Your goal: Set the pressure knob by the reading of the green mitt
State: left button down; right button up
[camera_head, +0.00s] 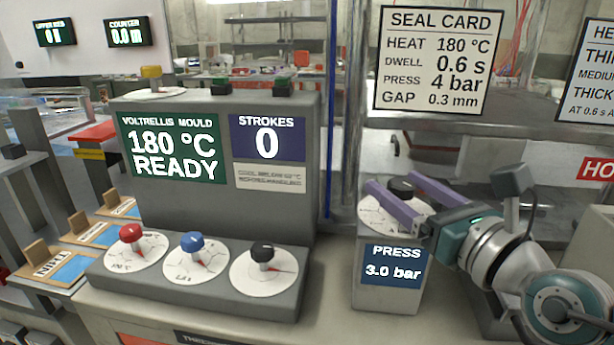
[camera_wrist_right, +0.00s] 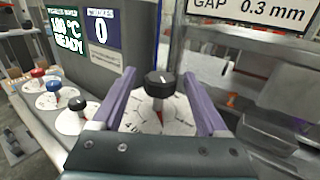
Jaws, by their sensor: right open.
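The pressure knob (camera_head: 401,188) is black, on a white dial (camera_head: 375,213) above a blue display (camera_head: 394,263) reading PRESS 3.0 bar. My right gripper (camera_head: 396,190) has two purple fingers, open, one on each side of the knob. In the right wrist view, the knob (camera_wrist_right: 159,83) stands between the fingers (camera_wrist_right: 158,77) with a gap on both sides. The seal card (camera_head: 437,62) reads heat 180 °C, dwell 0.6 s, press 4 bar, gap 0.3 mm. I cannot make out a green mitt. My left gripper is not in view.
The mould console (camera_head: 215,120) reads 180 °C READY, with STROKES 0. Its sloped base carries red (camera_head: 129,233), blue (camera_head: 191,241) and black (camera_head: 262,251) knobs. Wooden trays with blue pads (camera_head: 70,268) lie at the left. A metal shelf (camera_head: 480,122) runs behind my right arm.

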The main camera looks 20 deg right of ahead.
jog(key=shift+w, duration=0.35)
grip_shut()
dwell(0.4)
